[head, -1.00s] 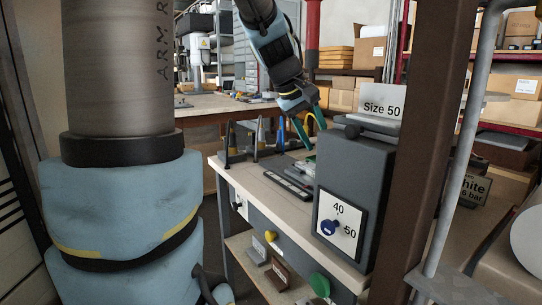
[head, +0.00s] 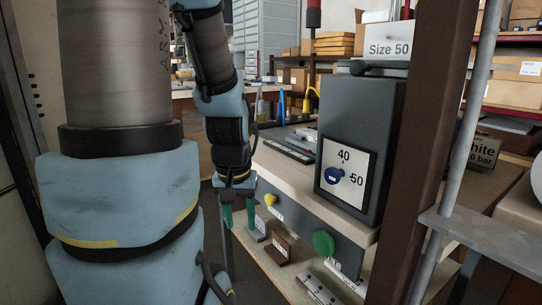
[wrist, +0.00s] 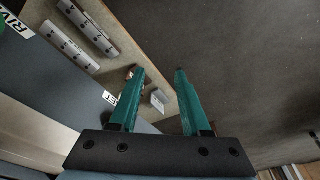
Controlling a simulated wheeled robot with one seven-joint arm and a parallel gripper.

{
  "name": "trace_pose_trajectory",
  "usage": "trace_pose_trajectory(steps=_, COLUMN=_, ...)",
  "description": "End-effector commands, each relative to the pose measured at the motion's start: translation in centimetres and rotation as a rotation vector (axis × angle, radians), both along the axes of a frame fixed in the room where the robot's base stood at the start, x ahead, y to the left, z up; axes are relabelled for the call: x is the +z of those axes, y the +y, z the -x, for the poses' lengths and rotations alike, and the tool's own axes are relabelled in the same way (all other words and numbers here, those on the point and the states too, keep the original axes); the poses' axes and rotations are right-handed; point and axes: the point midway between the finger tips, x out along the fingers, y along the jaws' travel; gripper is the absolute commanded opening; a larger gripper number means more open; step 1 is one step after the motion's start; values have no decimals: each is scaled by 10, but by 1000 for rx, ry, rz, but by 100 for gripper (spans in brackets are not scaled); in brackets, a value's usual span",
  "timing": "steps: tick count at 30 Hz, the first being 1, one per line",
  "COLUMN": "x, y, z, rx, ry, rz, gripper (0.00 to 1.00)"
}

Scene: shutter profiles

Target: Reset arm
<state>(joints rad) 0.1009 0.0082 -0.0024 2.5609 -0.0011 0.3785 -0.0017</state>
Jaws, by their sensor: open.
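My gripper (head: 238,215) hangs pointing down in the head view, in front of the left part of the workbench's front. Its two green fingers are apart with nothing between them. The wrist view also shows my gripper (wrist: 155,95) open and empty, with the lower shelf and the dark floor below it. My blue and grey arm comes down from the top of the head view to it.
Yellow (head: 270,199) and green (head: 323,243) knobs are on the bench front. Profile blocks (head: 318,289) lie on the lower shelf. A brown post (head: 425,150) stands at the right.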

Motion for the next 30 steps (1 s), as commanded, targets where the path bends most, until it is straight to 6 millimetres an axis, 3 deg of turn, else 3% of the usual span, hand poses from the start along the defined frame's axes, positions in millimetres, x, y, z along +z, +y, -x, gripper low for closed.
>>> trace_pose_trajectory(steps=1, x=-33, y=0, z=1, rx=0, ry=7, rz=-1, gripper=47)
trace_pose_trajectory(steps=3, x=-53, y=0, z=3, rx=0, ry=16, rz=-1, gripper=47)
trace_pose_trajectory(steps=15, x=-112, y=-1, z=8, rx=1, ry=43, rz=-2, gripper=47)
trace_pose_trajectory(steps=25, x=-139, y=-1, z=11, rx=1, ry=56, rz=-3, gripper=47)
trace_pose_trajectory(steps=27, x=-121, y=-1, z=11, rx=1, ry=55, rz=-3, gripper=47)
trace_pose_trajectory(steps=30, x=-111, y=-1, z=11, rx=1, ry=55, rz=-3, gripper=47)
